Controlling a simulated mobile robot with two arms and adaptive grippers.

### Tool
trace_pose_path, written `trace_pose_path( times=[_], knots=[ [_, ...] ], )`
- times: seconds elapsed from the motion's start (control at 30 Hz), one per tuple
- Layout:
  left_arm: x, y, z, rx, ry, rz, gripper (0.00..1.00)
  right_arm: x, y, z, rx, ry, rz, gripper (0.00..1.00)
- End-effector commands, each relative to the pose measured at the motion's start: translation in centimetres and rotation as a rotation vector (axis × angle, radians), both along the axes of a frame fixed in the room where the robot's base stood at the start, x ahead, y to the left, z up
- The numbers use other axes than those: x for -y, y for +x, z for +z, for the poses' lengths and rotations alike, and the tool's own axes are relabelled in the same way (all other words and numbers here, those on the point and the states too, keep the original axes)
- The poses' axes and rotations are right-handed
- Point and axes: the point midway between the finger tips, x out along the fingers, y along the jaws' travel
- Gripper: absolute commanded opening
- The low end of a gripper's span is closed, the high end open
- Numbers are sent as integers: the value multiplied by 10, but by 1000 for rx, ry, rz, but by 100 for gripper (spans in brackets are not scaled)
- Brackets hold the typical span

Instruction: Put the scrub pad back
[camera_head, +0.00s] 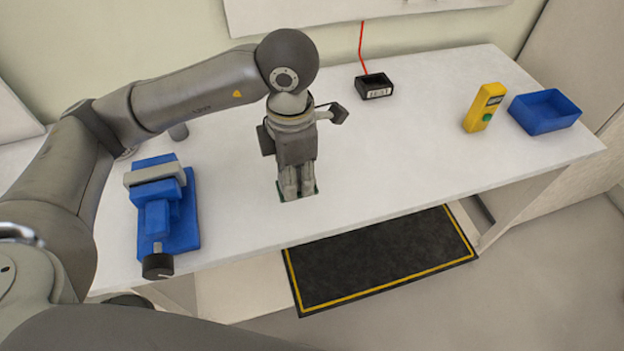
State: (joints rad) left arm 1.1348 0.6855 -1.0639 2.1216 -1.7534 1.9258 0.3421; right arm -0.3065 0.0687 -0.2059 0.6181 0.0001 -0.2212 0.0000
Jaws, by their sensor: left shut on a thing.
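The scrub pad (283,197) is a thin dark-green piece at the white table's front middle. Only its edges show around the fingertips of my left gripper (298,190). My left gripper points down and is shut on the pad. The pad is at or very near the table top; I cannot tell whether it touches. My right gripper is not in view.
A blue vise (155,218) stands on the white table (400,150) at left. A small black box (374,91) with a red cord is at the back. A yellow device (484,105) and an empty blue bin (545,121) are at right. A black mat (380,262) lies below.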

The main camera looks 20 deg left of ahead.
Motion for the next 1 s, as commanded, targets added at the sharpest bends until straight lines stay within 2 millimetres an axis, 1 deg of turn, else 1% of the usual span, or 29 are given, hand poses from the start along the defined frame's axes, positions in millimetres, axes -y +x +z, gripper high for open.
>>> trace_pose_path(
  times=[0.03, 0.1, 0.2, 0.3, 0.57, 0.7, 0.77, 1.0],
  knots=[
    [2, 9, -6, -6, 0, 2, 11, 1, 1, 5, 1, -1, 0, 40],
    [4, 20, -21, -6, 1, 2, 11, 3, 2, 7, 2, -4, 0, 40],
    [6, 34, -38, -4, 1, 2, 11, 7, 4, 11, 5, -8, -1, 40],
    [8, 43, -49, -2, -1, 0, 11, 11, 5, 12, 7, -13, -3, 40],
    [10, 54, -64, -1, 0, -1, 11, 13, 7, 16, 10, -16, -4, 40],
    [10, 52, -84, -5, 0, 0, 11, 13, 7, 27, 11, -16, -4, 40],
    [10, 53, -90, -2, 0, -1, 11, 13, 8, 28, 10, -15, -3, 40],
    [10, 53, -93, 1, -1, -2, 11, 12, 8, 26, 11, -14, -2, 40]
  ],
)
